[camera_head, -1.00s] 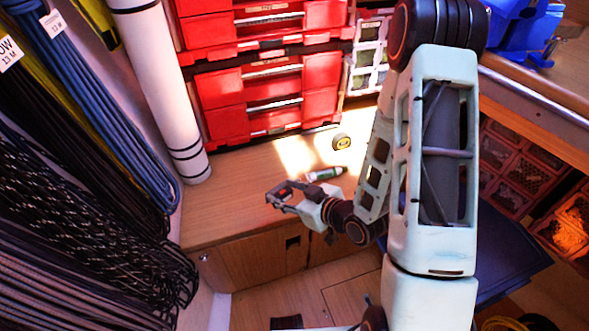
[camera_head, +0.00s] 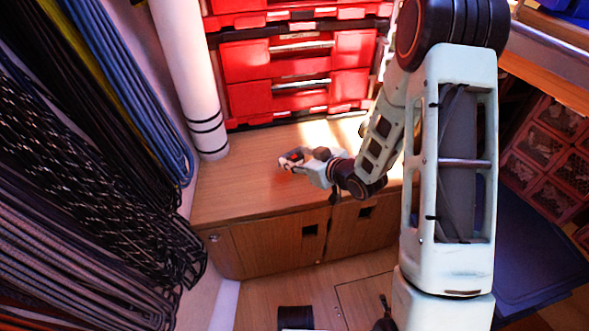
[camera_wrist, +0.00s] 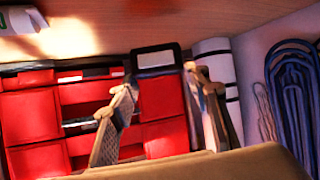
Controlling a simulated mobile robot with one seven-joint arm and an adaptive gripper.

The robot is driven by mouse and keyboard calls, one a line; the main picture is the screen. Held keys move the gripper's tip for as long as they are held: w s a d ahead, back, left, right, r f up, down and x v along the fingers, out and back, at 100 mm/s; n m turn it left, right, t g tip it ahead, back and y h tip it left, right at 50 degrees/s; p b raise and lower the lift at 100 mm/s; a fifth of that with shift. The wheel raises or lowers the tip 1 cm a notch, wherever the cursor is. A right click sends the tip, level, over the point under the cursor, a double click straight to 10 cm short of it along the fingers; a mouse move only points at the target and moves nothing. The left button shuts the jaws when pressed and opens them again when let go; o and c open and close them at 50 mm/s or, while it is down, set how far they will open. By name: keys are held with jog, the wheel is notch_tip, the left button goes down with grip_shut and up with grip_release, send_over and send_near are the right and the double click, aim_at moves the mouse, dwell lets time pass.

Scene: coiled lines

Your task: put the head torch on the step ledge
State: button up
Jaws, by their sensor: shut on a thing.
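My gripper (camera_head: 288,163) is over the wooden step ledge (camera_head: 240,196), a bench top with cupboard doors below it. In the wrist view the two fingers (camera_wrist: 158,82) stand either side of a small dark-framed, pale-faced object (camera_wrist: 157,59), which I take to be the head torch. It is held between the fingertips, and much of its shape is unclear. In the head view it is only a small dark and reddish patch at the fingertips. The gap between it and the ledge cannot be judged well.
Red tool cases (camera_head: 295,70) stand along the back of the ledge. A white roll (camera_head: 190,80) stands at its left, beside hanging coiled ropes (camera_head: 80,150). A white and green item (camera_wrist: 22,18) lies on the ledge. The ledge's left front part is clear.

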aim_at(300, 160)
jog(key=w+f, duration=0.1)
jog(key=w+f+b, duration=0.1)
jog(key=f, duration=0.1)
jog(key=shift+w+a, duration=0.2)
jog(key=shift+a, duration=0.15)
jog(key=shift+w+f+b, duration=0.15)
jog(key=shift+f+b, duration=0.15)
jog(key=shift+f, duration=0.6)
jog(key=shift+w+f+b, duration=0.15)
jog(key=shift+f+b, duration=0.1)
jog(key=shift+f, duration=0.65)
jog(key=shift+f, duration=0.1)
jog(key=shift+f, duration=0.15)
jog(key=o, duration=1.4)
jog(key=shift+s+d+r, duration=0.1)
jog(key=shift+s+r, duration=0.1)
jog(key=shift+r, duration=0.25)
jog(key=p+v, duration=0.3)
jog(key=v, duration=0.8)
jog(key=shift+s+d, duration=0.2)
jog(key=shift+s, duration=0.05)
